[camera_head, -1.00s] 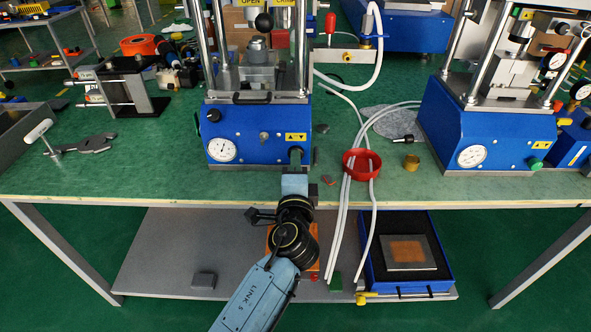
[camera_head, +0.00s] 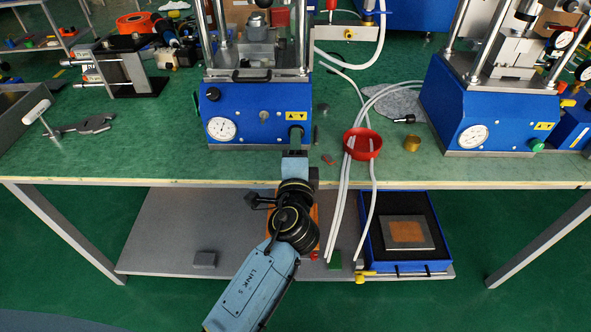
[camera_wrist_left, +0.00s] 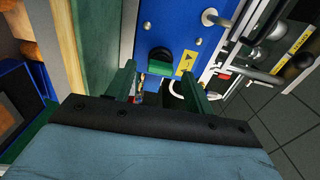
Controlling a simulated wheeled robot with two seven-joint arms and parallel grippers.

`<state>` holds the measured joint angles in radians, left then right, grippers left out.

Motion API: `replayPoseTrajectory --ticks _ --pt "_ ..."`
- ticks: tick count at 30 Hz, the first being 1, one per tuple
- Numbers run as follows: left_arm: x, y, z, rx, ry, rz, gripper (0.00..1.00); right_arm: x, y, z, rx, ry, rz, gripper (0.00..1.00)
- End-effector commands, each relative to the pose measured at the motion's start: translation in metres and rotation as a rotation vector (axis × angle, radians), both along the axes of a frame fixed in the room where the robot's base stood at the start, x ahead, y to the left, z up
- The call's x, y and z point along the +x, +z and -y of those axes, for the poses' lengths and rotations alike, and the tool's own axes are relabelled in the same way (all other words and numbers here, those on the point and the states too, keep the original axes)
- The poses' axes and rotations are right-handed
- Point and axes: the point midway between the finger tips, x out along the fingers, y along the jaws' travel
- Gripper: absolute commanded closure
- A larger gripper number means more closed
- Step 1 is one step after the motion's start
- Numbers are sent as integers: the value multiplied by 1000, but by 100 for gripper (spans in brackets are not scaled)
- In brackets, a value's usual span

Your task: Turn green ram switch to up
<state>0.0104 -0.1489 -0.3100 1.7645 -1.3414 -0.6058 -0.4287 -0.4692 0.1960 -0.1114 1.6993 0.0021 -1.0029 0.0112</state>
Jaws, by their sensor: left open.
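The left blue press (camera_head: 260,110) stands on the green bench. Its green ram switch (camera_wrist_left: 160,62) shows in the left wrist view on the press's blue front, next to a yellow label. In the head view the switch is hidden or blends in with my dark green fingers. My left gripper (camera_head: 296,138) is at the lower right of the press front. Its fingers are open in the left wrist view (camera_wrist_left: 158,78), one to each side of the switch in the picture. I cannot tell whether they touch it, nor the switch's position. My right gripper is not in view.
A second blue press (camera_head: 490,110) with a green knob (camera_head: 537,145) stands at the right. A red ring (camera_head: 362,144) with white hoses is right of my gripper. A brass cup (camera_head: 412,144) stands nearby. A lower shelf holds a blue case (camera_head: 372,262).

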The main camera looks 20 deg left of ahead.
Motion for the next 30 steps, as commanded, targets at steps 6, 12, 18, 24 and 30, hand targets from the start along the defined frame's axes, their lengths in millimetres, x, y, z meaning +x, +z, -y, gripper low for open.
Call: replayPoseTrajectory --ticks 6,12,18,24,30 --pt "-45 -1 13 -2 0 -5 47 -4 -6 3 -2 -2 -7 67" --pt "-87 -1 25 -2 -1 -5 47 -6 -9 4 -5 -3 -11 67" --pt "-111 0 32 -2 0 -1 47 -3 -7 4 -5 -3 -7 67" --pt "-118 0 34 -2 0 -1 47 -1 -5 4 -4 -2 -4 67" --pt "-118 0 34 -2 0 0 47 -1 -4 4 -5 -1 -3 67"
